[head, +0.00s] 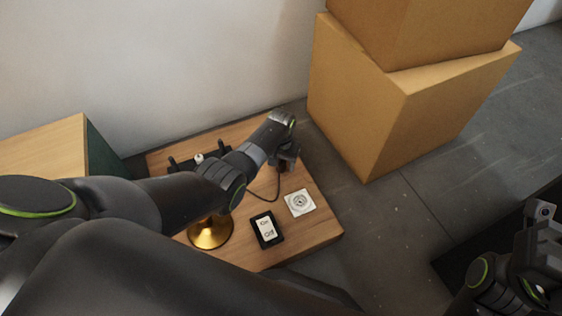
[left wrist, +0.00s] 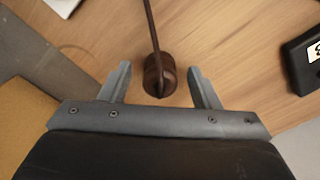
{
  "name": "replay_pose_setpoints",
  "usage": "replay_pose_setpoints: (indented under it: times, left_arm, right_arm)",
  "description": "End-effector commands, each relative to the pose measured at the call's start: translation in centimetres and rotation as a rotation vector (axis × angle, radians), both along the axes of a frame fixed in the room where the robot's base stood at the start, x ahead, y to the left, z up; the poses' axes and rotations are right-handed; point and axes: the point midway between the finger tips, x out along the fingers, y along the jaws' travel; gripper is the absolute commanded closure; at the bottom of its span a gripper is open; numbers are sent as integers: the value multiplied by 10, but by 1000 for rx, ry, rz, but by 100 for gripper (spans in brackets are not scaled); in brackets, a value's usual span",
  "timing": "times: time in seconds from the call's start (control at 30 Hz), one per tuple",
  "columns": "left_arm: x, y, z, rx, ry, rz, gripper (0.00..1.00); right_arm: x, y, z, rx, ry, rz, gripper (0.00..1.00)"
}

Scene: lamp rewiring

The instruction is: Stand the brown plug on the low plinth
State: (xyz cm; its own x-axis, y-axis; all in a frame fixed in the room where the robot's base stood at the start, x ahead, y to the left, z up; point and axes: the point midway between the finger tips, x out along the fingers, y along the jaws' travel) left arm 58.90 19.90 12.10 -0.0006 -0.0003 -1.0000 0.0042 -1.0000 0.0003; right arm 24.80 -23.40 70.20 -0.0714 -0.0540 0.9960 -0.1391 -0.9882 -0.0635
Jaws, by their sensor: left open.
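The brown plug (left wrist: 158,78) shows in the left wrist view as a dark round body with its cord (left wrist: 152,28) running away toward the top. My left gripper (left wrist: 159,70) is open, with one finger on each side of the plug and a gap on both sides. In the head view my left gripper (head: 287,162) is over the right back part of a low wooden top (head: 315,225), which looks like the low plinth. It mostly hides the plug there. I cannot tell whether the plug touches the wood. My right arm's end (head: 530,285) is at the lower right, its fingers unclear.
A brass lamp base (head: 211,233), a black box with a white label (head: 267,230) and a white socket plate (head: 299,202) stand on the wooden top. A dark rack (head: 180,164) is at its back. Cardboard boxes (head: 400,100) stand behind right.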

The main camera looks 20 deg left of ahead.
Motion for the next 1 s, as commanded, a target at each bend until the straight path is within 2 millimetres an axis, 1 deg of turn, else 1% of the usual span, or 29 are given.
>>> replay_pose_setpoints:
  times: [0.17, 0.27, 0.8, 1.0]
  left_arm:
    - [0, 0, 18, 0, -1, 0, 44]
    - [0, 0, 33, 0, -2, 0, 44]
    - [0, 0, 129, 0, -1, 0, 44]
    - [0, 0, 158, 0, -2, 0, 44]
  right_arm:
    - [0, 0, 15, 0, 0, 0, 100]
    - [0, 0, 28, 0, 0, 0, 100]
    - [0, 0, 95, 0, 0, 0, 100]
    - [0, 0, 113, 0, 0, 0, 100]
